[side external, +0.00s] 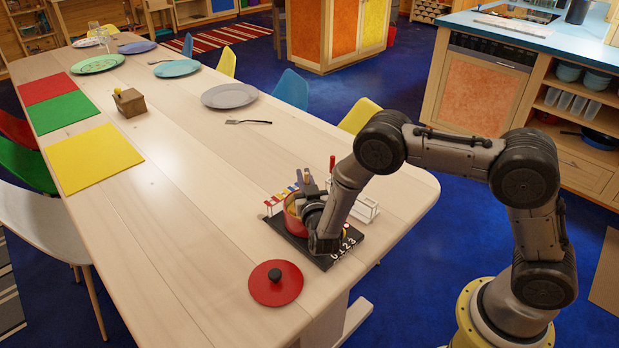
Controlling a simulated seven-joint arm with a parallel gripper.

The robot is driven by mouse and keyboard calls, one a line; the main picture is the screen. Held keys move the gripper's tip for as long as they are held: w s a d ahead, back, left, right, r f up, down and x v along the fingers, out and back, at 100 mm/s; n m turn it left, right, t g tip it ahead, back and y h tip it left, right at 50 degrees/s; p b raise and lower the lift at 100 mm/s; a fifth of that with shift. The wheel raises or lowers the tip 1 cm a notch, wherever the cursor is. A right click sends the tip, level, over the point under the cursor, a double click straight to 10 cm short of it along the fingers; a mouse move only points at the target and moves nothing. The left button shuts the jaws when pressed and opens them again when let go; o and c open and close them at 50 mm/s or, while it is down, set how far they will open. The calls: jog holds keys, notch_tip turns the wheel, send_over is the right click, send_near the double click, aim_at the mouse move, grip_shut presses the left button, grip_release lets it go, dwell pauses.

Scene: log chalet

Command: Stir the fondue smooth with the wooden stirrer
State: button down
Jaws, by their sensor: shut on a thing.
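The red fondue pot (291,222) stands on a black base (324,262) marked with white numerals, near the table's right end. My gripper (309,190) is over the pot, pointing down, and hides much of its opening. It is shut on what appears to be the wooden stirrer (306,174), whose tan upper end shows above the fingers. The stirrer's lower end and the fondue are hidden from this side. The red lid (275,288) with a black knob lies flat on the table in front of the pot.
A rack of coloured-handled forks (275,203) stands behind the pot. A white rack (364,207) is to its right. The table left of the lid is clear.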

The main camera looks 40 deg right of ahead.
aim_at(306, 173)
jog(key=shift+w+a+r, duration=0.1)
jog(key=shift+w+a, duration=0.1)
jog(key=shift+a, duration=0.3)
jog(key=shift+w+a, duration=0.2)
jog(key=shift+a, duration=0.25)
jog(key=shift+s+a, duration=0.3)
jog(key=shift+a, duration=0.25)
jog(key=shift+s+a, duration=0.3)
jog(key=shift+a, duration=0.2)
jog(key=shift+s+d, duration=1)
jog(key=shift+d, duration=0.2)
jog(key=shift+r, duration=3.1)
